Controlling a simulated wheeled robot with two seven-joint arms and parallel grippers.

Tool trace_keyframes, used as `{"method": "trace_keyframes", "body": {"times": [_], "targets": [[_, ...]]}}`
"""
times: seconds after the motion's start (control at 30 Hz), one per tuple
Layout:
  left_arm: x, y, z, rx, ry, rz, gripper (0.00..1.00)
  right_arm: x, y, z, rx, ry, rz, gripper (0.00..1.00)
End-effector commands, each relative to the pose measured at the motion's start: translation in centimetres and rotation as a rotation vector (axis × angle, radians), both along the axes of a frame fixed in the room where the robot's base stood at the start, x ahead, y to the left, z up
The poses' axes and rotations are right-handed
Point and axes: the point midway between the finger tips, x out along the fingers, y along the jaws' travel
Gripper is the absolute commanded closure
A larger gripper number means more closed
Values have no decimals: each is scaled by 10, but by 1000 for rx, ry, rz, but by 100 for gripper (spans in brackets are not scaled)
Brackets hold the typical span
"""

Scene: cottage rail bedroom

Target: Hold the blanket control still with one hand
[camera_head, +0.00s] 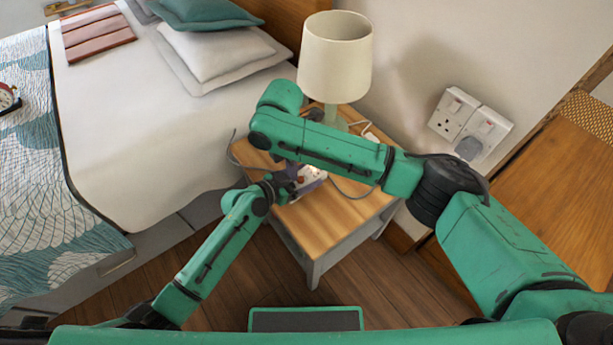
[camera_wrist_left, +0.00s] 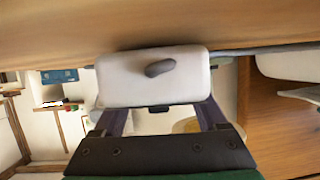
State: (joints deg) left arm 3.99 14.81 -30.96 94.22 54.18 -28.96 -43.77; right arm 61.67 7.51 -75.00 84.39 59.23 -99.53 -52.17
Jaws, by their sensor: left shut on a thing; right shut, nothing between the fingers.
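The blanket control (camera_head: 313,175), a small white box, lies on the wooden bedside table (camera_head: 330,230). My left gripper (camera_head: 300,183) is shut on it at the table top. In the left wrist view, the white control (camera_wrist_left: 125,82) sits between the fingertips, with a grey oval knob on its face and a grey cable at its right end. My right arm reaches across above the table and hides part of it. I cannot make out the right gripper's fingers; they seem hidden behind its own arm.
A cream lamp (camera_head: 335,60) stands at the back of the table, close to my right arm. Grey cable (camera_head: 352,194) runs over the table. Wall sockets (camera_head: 455,115) are on the right. The bed (camera_head: 130,130) is on the left.

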Motion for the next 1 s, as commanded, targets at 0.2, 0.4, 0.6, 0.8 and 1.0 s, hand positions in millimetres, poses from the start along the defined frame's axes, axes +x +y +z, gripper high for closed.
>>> {"method": "trace_keyframes", "body": {"times": [0.2,0.4,0.6,0.8,1.0], "targets": [[-8,-8,-8,1,23,-18,90,-14,30,16,69,13,54,100],[-8,-8,-8,1,24,-19,0,-14,30,16,69,13,54,100],[-9,-7,-8,1,24,-18,0,-14,30,16,69,13,54,100],[-28,19,4,4,22,-15,0,-14,30,16,69,12,55,100],[-57,62,27,6,16,-7,0,-13,27,14,60,12,51,100]]}}
